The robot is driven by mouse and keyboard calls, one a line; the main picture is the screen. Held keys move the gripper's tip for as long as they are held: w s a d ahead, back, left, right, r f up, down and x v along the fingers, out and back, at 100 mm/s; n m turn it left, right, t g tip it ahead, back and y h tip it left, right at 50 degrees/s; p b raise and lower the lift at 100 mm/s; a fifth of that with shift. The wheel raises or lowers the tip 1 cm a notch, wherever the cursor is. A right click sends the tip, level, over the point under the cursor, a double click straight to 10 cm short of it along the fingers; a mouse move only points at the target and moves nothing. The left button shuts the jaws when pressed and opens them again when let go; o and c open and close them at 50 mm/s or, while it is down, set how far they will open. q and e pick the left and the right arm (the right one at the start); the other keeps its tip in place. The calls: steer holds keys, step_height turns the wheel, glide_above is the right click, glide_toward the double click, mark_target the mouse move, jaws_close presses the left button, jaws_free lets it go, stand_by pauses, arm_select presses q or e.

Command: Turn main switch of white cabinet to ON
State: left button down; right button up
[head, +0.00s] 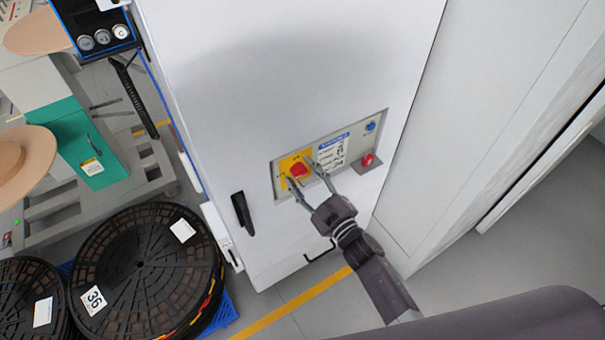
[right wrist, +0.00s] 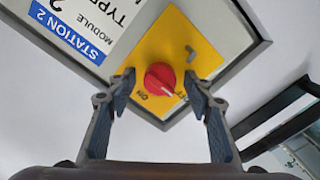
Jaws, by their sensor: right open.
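The white cabinet (head: 290,70) stands in front of me with a switch panel (head: 352,153) on its door. The main switch is a red knob (head: 299,170) on a yellow plate (head: 284,164). In the right wrist view, the red knob (right wrist: 160,78) sits on the yellow plate (right wrist: 178,50) near a printed "ON" mark. My right gripper (head: 301,173) is open, with one finger on each side of the knob. In the right wrist view, the fingertips (right wrist: 161,78) straddle the knob with gaps visible; contact cannot be told. My left gripper is not in view.
A black door handle (head: 243,213) is left of the panel. A red part (head: 368,160) and a blue button (head: 370,126) are at the panel's right. Black reels (head: 145,270) stand at lower left. A white wall (head: 490,90) rises at right.

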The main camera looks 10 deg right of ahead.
steer(key=c, duration=1.2)
steer(key=shift+o, duration=0.2)
